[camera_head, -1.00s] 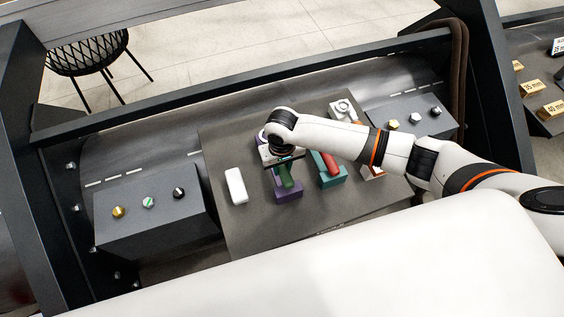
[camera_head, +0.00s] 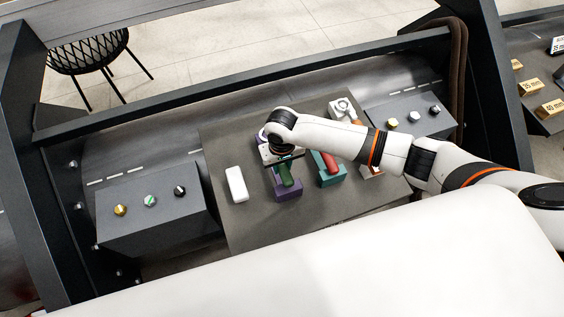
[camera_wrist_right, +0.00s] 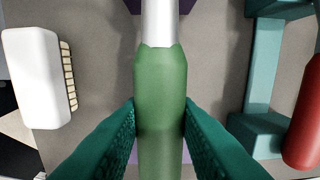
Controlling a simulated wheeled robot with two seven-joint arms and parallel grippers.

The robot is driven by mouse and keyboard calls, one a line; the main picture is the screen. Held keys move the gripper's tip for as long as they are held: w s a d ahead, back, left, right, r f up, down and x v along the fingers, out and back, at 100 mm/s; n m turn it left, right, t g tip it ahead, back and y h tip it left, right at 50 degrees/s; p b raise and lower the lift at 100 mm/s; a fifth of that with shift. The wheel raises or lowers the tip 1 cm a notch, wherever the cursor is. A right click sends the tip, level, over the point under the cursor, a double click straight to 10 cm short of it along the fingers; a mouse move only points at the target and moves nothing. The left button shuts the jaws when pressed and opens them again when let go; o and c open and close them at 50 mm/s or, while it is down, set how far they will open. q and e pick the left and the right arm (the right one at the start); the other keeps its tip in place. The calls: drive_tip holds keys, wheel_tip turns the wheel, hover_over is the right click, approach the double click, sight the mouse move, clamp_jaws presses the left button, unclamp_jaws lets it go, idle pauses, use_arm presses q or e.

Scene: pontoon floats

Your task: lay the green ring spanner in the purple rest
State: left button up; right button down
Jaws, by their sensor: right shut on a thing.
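The green ring spanner (camera_head: 285,174) has a green handle and a pale metal shank. It also shows in the right wrist view (camera_wrist_right: 160,95), upright in the picture. My right gripper (camera_wrist_right: 160,122) is shut on its green handle, with a teal finger on each side. The purple rest (camera_head: 289,194) lies under the spanner, and most of it is hidden by the spanner and my gripper. In the right wrist view only small purple parts show behind the spanner. I cannot tell whether the spanner touches the rest. My left gripper is not in view.
A teal rest (camera_head: 331,181) with a red-handled tool (camera_head: 329,162) stands to the right. A white brush (camera_head: 236,184) lies to the left on the grey board (camera_head: 250,228). Grey boxes with knobs (camera_head: 155,212) flank the board.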

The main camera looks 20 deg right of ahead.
drive_tip(key=shift+f+b, duration=0.3)
drive_tip(key=shift+f, duration=0.55)
idle(0.6)
drive_tip(key=c, duration=1)
unclamp_jaws()
drive_tip(key=shift+c, duration=0.2)
wheel_tip(320, 180, up, 12)
drive_tip(key=shift+s, duration=0.1)
